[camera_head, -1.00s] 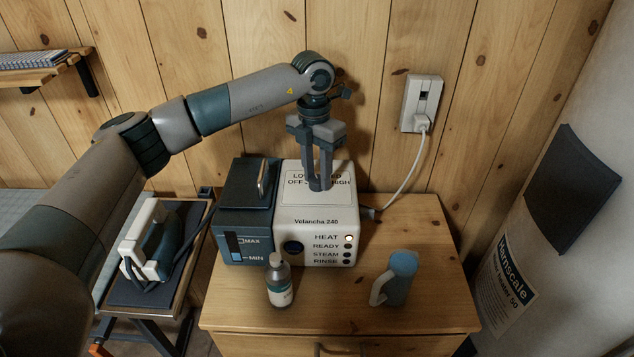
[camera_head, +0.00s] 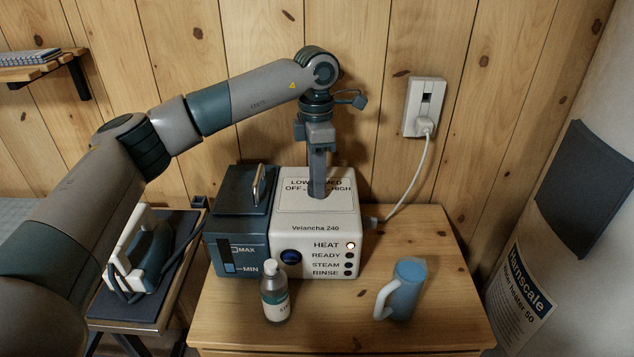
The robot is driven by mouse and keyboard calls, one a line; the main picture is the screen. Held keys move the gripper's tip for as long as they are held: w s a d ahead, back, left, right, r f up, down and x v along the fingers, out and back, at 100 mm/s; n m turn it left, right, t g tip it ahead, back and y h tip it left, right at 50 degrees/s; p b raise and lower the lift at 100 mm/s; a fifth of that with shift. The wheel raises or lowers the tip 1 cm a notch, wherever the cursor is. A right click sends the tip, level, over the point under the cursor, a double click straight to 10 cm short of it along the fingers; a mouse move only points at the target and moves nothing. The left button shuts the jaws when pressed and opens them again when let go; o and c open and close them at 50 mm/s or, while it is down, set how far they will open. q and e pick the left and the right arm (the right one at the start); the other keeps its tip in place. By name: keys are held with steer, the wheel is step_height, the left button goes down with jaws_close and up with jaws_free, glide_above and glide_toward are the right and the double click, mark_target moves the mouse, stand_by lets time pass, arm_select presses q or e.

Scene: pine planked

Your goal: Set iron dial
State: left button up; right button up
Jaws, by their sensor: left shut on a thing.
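The white steam station (camera_head: 316,240), marked Velancha 240, stands on the wooden cabinet. Its top has a dial label (camera_head: 299,186) reading OFF, LOW, MED and HIGH, partly covered by my fingers. My left gripper (camera_head: 317,192) points straight down onto this label, shut on the dial, which the fingers hide. I cannot tell where the dial points. On the front, the HEAT lamp (camera_head: 351,245) glows, while the READY, STEAM and RINSE lamps are dark. The iron (camera_head: 144,252) rests on a board at the left. My right gripper is not in view.
A dark water tank (camera_head: 239,233) with an upright handle adjoins the station. A small bottle (camera_head: 275,293) and a blue mug (camera_head: 404,290) stand in front. A white cord (camera_head: 418,177) runs to the wall socket (camera_head: 424,107). The cabinet top (camera_head: 440,240) is clear at the right.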

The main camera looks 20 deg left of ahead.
arm_select(q)
steer(key=shift+r, duration=0.1)
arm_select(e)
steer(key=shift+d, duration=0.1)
arm_select(q)
steer(key=o, duration=1.1)
steer(key=shift+c, duration=0.2)
steer(key=shift+r, duration=0.45)
step_height(320, 180, up, 16)
steer(key=b, duration=0.1)
steer(key=shift+w+a+r+b, duration=0.2)
steer(key=shift+w+b, duration=0.15)
steer(key=shift+w, duration=0.05)
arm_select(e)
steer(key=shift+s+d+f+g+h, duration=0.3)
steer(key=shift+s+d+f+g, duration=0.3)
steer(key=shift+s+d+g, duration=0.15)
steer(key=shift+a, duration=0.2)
